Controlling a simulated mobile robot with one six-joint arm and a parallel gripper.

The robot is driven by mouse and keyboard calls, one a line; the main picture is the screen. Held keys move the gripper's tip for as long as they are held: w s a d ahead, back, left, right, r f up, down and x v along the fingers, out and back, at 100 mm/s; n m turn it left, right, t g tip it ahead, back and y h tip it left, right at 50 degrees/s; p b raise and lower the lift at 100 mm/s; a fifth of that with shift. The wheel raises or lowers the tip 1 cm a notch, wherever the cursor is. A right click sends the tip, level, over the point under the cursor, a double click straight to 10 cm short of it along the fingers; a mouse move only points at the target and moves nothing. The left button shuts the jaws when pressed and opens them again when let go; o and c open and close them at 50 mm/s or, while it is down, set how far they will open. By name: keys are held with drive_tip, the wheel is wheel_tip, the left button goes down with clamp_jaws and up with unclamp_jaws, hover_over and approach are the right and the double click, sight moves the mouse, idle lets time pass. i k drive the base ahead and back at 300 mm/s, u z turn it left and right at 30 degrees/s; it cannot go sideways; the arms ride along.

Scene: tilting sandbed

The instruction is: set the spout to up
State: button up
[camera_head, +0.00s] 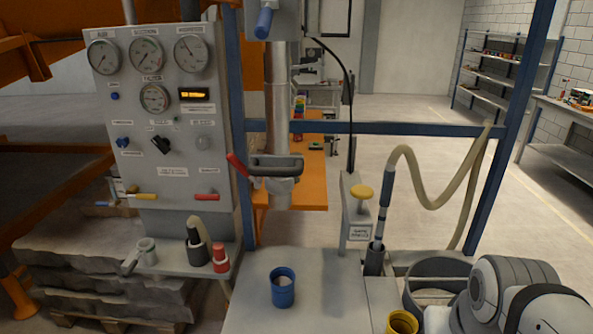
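A vertical metal pipe (277,95) comes down in the middle of the view. At its lower end is a grey fitting with a dark loop-shaped handle (290,166) and a red lever (236,163) sticking out up and left. A short grey outlet (281,191), which looks like the spout, hangs below the loop; I cannot tell its exact setting. My gripper is not in view; only grey rounded links of my arm show at the lower right.
A grey panel (163,185) with gauges and knobs stands at left. Below it, a shelf (180,268) holds small fittings. A blue cup (283,288) stands on the grey bench (325,295). A yellow cup (402,323), hose (420,190) and blue frame (400,129) are at right.

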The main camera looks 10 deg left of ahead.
sight(279, 169)
drive_tip(key=z, duration=0.1)
drive_tip(key=k, duration=0.95)
drive_tip(key=u, duration=0.4)
drive_tip(key=i, duration=1)
drive_tip(key=u, duration=0.05)
